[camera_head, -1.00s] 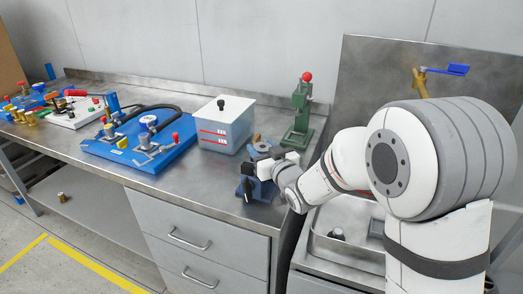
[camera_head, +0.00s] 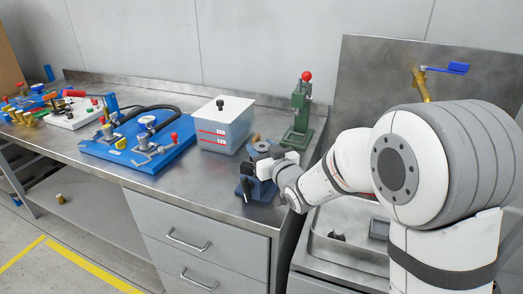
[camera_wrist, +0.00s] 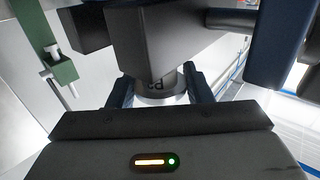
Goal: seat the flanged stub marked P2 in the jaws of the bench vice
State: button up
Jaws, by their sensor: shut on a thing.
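The stub marked P2 (camera_wrist: 158,86) shows in the wrist view as a short grey cylinder, its marking upside down in the picture. My gripper (camera_wrist: 157,92) is shut on it, with one dark finger on each side. Large dark blocks of the bench vice (camera_wrist: 150,42) rise just beyond the stub and hide part of it. In the head view my gripper (camera_head: 268,166) is at the dark blue vice (camera_head: 262,190) near the bench's front right corner. The stub is hidden there, and I cannot tell whether it is between the vice jaws.
A lidded translucent box (camera_head: 226,126) stands left of the vice. A green press with a red knob (camera_head: 301,112) stands behind it. A round grey piece (camera_head: 263,146) lies close behind my gripper. A blue pump board (camera_head: 140,145) is farther left. A sink (camera_head: 325,250) lies right.

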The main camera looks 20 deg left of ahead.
jog(key=shift+s+d+f+b, duration=0.15)
jog(key=shift+f+b, duration=1.3)
jog(key=shift+b, duration=0.75)
dwell(1.5)
jog(key=o, duration=1.7)
jog(key=shift+f, duration=0.1)
jog(key=shift+r+p, duration=1.95)
jog(key=shift+r, duration=2.45)
